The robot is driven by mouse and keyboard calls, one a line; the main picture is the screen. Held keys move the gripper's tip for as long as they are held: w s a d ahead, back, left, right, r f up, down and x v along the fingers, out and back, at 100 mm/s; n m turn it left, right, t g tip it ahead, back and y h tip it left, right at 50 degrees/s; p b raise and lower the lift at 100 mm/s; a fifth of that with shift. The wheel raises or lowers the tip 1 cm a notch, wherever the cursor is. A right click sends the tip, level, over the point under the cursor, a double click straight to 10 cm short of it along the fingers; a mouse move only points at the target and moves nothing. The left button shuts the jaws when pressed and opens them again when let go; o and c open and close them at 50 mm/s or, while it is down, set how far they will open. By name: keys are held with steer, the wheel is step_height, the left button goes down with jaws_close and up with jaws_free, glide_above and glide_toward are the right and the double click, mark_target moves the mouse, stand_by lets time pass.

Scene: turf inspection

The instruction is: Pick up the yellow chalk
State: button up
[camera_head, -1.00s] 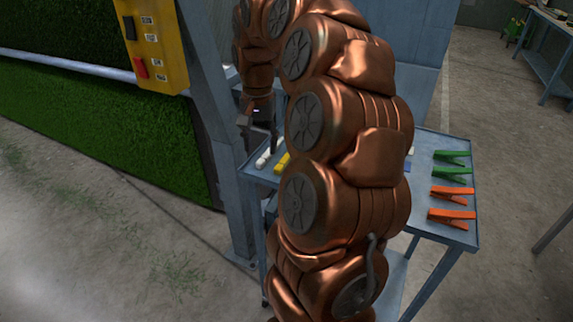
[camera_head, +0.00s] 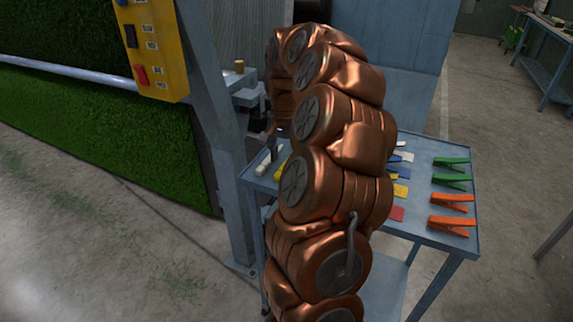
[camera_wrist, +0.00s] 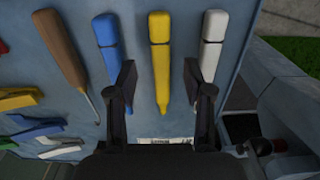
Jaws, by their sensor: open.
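The yellow chalk (camera_wrist: 159,58) lies on the blue-grey table, upright in the wrist view, with its tapered end toward me. A blue one (camera_wrist: 108,48) lies to its left and a white one (camera_wrist: 211,48) to its right. My gripper (camera_wrist: 160,76) is open and empty. Its two dark fingers show on either side of the yellow chalk, the left over the blue one's lower end, the right by the white one. I cannot tell the height of the fingertips above the table. In the head view, my arm hides most of the yellow chalk (camera_head: 280,172).
A brown-handled screwdriver (camera_wrist: 62,48) lies left of the blue piece. Several coloured clips lie further left, with green (camera_head: 452,161) and orange (camera_head: 452,222) ones at the table's right side. A grey post (camera_head: 218,130) and yellow control box (camera_head: 152,50) stand left of the table.

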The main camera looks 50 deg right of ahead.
steer(key=shift+f, duration=1.3)
jaws_close()
